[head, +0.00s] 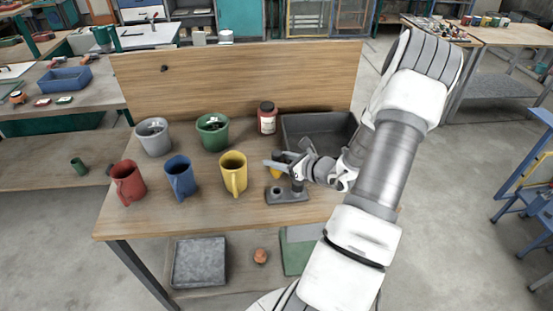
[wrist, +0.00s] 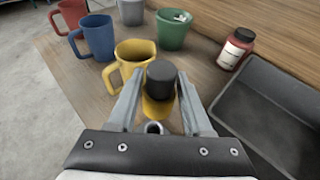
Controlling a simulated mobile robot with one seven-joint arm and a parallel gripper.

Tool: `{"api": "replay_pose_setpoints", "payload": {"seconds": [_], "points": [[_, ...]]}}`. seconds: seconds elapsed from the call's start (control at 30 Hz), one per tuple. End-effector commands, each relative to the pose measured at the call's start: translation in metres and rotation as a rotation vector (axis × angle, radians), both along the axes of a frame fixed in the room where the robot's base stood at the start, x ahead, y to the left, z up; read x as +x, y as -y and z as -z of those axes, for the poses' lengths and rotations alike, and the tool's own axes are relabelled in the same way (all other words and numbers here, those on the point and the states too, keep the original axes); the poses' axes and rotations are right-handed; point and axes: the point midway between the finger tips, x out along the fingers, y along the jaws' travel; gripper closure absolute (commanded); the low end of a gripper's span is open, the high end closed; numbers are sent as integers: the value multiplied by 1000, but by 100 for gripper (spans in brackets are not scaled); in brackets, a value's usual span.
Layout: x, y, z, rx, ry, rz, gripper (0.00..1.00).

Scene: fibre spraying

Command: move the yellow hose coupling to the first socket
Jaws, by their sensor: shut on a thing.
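The yellow hose coupling (wrist: 158,106) has a dark cap and stands between my fingers in the wrist view. In the head view only a small yellow part of it (head: 276,173) shows behind my gripper (head: 279,166). My gripper (wrist: 161,100) is shut on the coupling. A grey socket block (head: 287,196) lies on the table just in front of the coupling, with a ring-shaped opening at its left and an upright piece at its right. A round opening (wrist: 153,128) shows below the coupling in the wrist view. Whether the coupling's lower end touches anything is hidden.
A yellow mug (head: 233,173) stands close left of my gripper, with blue (head: 180,178) and red (head: 128,183) mugs farther left. Grey (head: 153,137) and green (head: 212,132) pots and a red jar (head: 267,118) stand behind. A dark tray (head: 318,121) is at the back right.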

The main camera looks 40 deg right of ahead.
Motion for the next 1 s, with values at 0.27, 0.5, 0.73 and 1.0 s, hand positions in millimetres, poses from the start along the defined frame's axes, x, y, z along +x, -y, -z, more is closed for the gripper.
{"api": "replay_pose_setpoints", "payload": {"seconds": [0.27, 0.5, 0.73, 1.0], "points": [[0, 0, 24, 0, 0, 1, 100], [0, 0, 48, 0, 0, 2, 100], [0, 0, 58, -1, 0, 2, 100], [0, 0, 58, -1, 0, 2, 100]]}}
